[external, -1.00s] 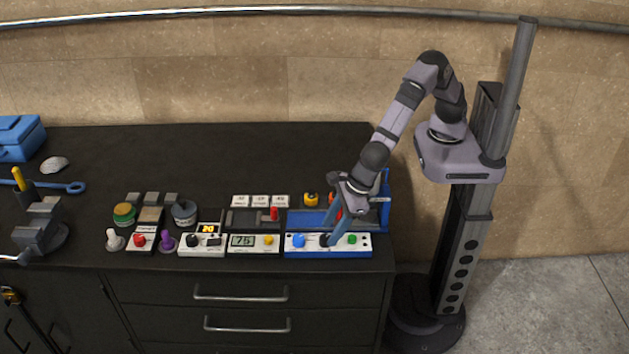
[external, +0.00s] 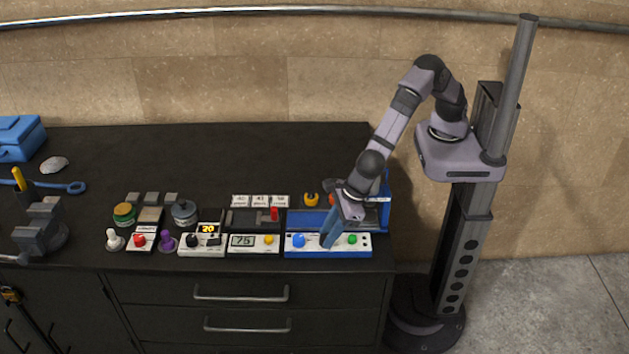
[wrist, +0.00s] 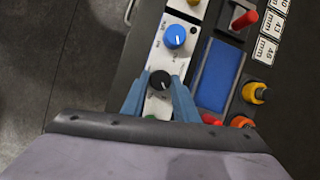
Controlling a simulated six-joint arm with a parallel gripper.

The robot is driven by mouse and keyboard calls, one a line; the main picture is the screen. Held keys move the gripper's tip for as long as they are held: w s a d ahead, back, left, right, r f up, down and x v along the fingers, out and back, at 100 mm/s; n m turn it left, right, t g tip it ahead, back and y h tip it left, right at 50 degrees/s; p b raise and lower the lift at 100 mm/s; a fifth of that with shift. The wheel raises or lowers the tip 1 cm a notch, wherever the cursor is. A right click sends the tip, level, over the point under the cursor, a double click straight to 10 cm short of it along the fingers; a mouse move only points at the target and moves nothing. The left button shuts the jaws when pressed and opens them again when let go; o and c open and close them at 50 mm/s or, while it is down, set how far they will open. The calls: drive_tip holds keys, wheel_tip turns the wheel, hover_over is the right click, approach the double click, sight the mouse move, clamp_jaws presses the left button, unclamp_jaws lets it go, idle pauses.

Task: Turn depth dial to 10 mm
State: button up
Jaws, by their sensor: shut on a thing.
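My gripper (external: 328,243) points down at the white front panel of the blue press (external: 315,251). In the wrist view its two blue fingers (wrist: 160,90) are shut on a black dial (wrist: 160,80), one on each side. The black dial has a white pointer line on top; the external view hides it behind the fingers. A blue dial (wrist: 174,36), also with a white line, sits beside it on the same panel and shows in the external view (external: 298,240). The panel's printed markings are too small to read, so I cannot tell the depth setting.
A green button (external: 352,239) is right of my fingers on the panel. Left of the press stands a unit with a display reading 75 (external: 242,240) and a yellow knob (external: 268,239).

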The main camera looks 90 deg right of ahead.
drive_tip(key=m+p, duration=0.1)
drive_tip(key=m, duration=0.1)
drive_tip(key=m+h+p, duration=0.1)
drive_tip(key=m, duration=0.1)
drive_tip(key=m+h, duration=0.1)
drive_tip(key=shift+w+a+r+m+g+p, duration=0.1)
drive_tip(key=shift+a+m+g+p, duration=0.2)
drive_tip(key=shift+m+p, duration=0.1)
drive_tip(key=m+h, duration=0.1)
drive_tip(key=m, duration=0.1)
drive_tip(key=m+g+h+p, duration=0.1)
drive_tip(key=m, duration=0.2)
drive_tip(key=shift+w+a+m, duration=0.1)
drive_tip(key=shift+w+m, duration=0.05)
drive_tip(key=shift+m, duration=0.15)
idle(0.4)
drive_tip(key=o, duration=1)
drive_tip(key=shift+o, duration=0.2)
drive_tip(key=shift+a, duration=0.1)
